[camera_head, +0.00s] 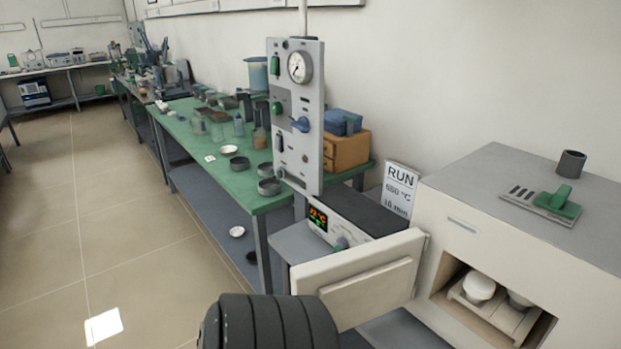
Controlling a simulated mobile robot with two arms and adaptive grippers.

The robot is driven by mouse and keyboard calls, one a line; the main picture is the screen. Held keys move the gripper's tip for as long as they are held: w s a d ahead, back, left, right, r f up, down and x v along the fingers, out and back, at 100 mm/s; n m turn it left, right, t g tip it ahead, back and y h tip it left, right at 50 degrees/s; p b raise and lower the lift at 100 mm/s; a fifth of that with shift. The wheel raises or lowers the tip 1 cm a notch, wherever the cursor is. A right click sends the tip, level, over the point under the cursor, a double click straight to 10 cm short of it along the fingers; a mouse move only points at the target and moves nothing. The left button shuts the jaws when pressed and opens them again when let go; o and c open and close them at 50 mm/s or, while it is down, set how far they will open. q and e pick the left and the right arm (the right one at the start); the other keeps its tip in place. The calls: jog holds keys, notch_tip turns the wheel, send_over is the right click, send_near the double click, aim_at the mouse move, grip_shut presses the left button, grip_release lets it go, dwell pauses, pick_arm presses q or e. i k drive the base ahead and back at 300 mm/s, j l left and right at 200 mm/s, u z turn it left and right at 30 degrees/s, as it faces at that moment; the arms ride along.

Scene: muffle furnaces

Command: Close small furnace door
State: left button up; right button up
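The small furnace (489,232) is a pale box at the right. Its door (360,278) is open, swung out to the left of the chamber opening, with its thick inner pad showing. Inside the chamber, white rounded crucibles (479,287) stand on a light tray or rack (487,317). A dark ribbed rounded part (268,325), which looks like mine, is at the bottom edge in front of the door's lower left; whether it touches the door cannot be told. No gripper fingertips show.
A controller (340,228) with a lit display sits left of the furnace, behind the door. A RUN card (398,190) stands behind it. A grey gauge panel (296,115) rises near a green bench (225,178) holding dishes and jars. Open tiled floor (95,230) lies left.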

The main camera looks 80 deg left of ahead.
aim_at(360, 285)
jog(key=k+j, duration=0.1)
jog(key=j, duration=0.3)
jog(key=k+j, duration=0.1)
jog(key=j, duration=0.25)
jog(key=k+j+z, duration=0.1)
jog(key=j, duration=0.3)
jog(key=k+j, duration=0.1)
jog(key=j, duration=0.25)
jog(key=k+j, duration=0.1)
jog(key=j, duration=0.3)
jog(key=k+j+z, duration=0.1)
jog(key=j, duration=0.25)
jog(key=j+z, duration=0.1)
jog(key=j, duration=0.45)
